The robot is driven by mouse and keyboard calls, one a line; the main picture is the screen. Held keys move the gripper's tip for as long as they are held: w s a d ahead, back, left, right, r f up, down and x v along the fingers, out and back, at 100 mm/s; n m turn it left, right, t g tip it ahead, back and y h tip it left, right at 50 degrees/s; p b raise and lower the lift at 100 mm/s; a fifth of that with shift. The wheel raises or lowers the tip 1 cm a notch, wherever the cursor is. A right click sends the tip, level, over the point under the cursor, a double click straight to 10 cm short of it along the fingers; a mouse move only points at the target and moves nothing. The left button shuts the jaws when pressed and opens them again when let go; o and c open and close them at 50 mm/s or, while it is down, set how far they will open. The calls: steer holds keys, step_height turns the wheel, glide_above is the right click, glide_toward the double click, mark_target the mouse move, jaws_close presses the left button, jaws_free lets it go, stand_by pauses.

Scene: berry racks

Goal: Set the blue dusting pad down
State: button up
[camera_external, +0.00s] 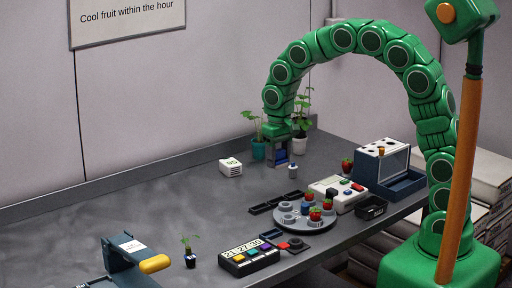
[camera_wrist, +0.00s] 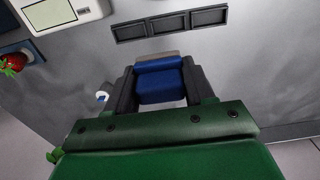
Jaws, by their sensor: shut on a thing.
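My gripper (camera_wrist: 161,90) is shut on the blue dusting pad (camera_wrist: 160,80), with one dark finger on each side of it. The pad has a grey strip along its far edge. In the external view my gripper (camera_external: 278,158) points down near the back of the grey table (camera_external: 130,210), with the blue pad between its fingers. I cannot tell whether the pad touches the table.
A dark three-part tray (camera_wrist: 170,24) lies ahead. A round plate (camera_external: 304,222) with strawberries stands nearer the front. Left of the white block (camera_external: 230,167) is clear.

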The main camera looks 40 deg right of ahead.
steer(key=w+a+f, duration=0.1)
steer(key=w+f, duration=0.1)
steer(key=w, duration=0.3)
glide_toward(251, 192)
steer(key=shift+s+d+f, duration=0.15)
steer(key=shift+s+f, duration=0.65)
steer(key=shift+s, duration=0.05)
steer(key=shift+w+a+f, duration=0.2)
steer(key=shift+w+f, duration=0.45)
steer(key=shift+f, duration=0.15)
steer(key=shift+w+f, duration=0.1)
steer(key=shift+f, duration=1.45)
steer(key=shift+f, duration=0.15)
steer(key=o, duration=1)
